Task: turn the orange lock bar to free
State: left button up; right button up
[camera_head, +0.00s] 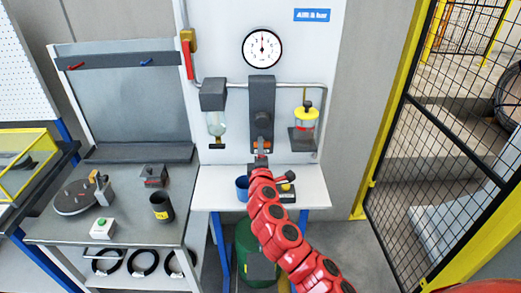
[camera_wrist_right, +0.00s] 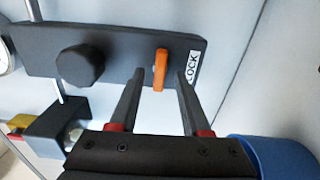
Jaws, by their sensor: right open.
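The orange lock bar (camera_wrist_right: 160,69) is on the front of a dark regulator block (camera_wrist_right: 112,50), near the end marked with a white label reading "LOCK" (camera_wrist_right: 194,67). In the right wrist view it stands roughly upright in the picture, across the block's length. My right gripper (camera_wrist_right: 159,80) is open, one dark finger on each side of the bar, with visible gaps. I cannot tell how deep the fingertips reach. In the head view the right gripper (camera_head: 262,153) is at the lower end of the block (camera_head: 262,95) and partly hides the bar. My left gripper is not in view.
A dark knob (camera_wrist_right: 80,65) is on the same block. A round gauge (camera_head: 262,48) is above, with a clear bowl (camera_head: 216,122) and a yellow-topped oiler (camera_head: 306,117) on either side. A blue cup (camera_head: 242,184) stands on the white shelf (camera_head: 215,184) below.

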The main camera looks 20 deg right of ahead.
jog(key=shift+s, duration=0.1)
jog(key=b+v, duration=0.1)
jog(key=v, duration=1.6)
jog(key=shift+s+r, duration=0.1)
